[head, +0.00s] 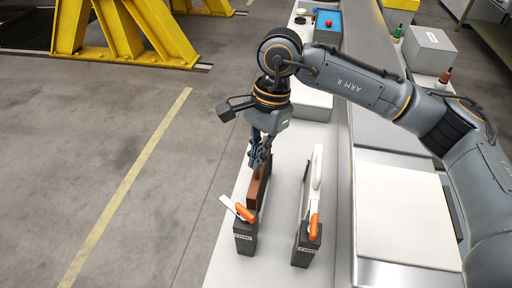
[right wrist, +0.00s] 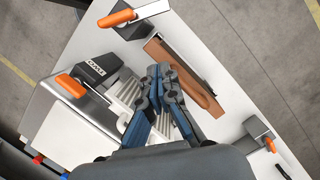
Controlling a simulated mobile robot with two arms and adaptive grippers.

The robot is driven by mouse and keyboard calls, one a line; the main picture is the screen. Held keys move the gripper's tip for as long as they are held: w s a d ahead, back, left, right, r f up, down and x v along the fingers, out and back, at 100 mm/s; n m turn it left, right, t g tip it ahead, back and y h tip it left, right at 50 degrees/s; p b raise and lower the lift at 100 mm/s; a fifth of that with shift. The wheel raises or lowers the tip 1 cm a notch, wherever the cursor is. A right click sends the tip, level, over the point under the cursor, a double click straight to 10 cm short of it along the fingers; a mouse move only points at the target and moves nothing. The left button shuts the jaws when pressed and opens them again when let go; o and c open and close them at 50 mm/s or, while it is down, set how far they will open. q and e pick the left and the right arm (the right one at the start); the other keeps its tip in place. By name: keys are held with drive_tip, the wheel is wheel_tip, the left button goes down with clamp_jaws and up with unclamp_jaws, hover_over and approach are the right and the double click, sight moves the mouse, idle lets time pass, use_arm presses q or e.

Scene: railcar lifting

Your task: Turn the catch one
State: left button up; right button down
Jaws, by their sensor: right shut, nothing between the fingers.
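My right gripper (head: 260,158) points down over the white bench, its fingers shut with nothing between them. In the right wrist view the shut fingers (right wrist: 163,76) lie beside a brown bar (right wrist: 185,72); I cannot tell whether they touch it. The brown bar (head: 257,190) also shows in the head view below the fingertips. A left dark block (head: 245,235) carries an orange-handled catch (head: 244,212). A right dark block (head: 306,248) carries another orange-handled catch (head: 313,227). My left gripper is out of view.
A long white piece (head: 316,175) stands behind the right block. The white bench (head: 225,270) has bare room at its front. Yellow stands (head: 125,35) are at the back left.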

sight(237, 207)
drive_tip(key=p+x, duration=0.1)
drive_tip(key=x, duration=0.4)
drive_tip(key=shift+f+p, duration=0.35)
drive_tip(key=shift+p, duration=0.05)
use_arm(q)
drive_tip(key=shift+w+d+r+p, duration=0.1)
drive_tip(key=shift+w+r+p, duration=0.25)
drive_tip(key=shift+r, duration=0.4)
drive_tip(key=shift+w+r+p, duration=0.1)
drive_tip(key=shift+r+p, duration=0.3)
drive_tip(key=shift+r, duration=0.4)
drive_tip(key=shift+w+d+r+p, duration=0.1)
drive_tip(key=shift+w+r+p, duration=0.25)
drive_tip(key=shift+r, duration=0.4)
use_arm(e)
drive_tip(key=shift+s+a+f, duration=0.25)
drive_tip(key=shift+s+a, duration=0.45)
drive_tip(key=shift+a, duration=0.1)
drive_tip(key=shift+s+a+f, duration=0.25)
drive_tip(key=shift+s+a, duration=0.45)
drive_tip(key=shift+a, duration=0.1)
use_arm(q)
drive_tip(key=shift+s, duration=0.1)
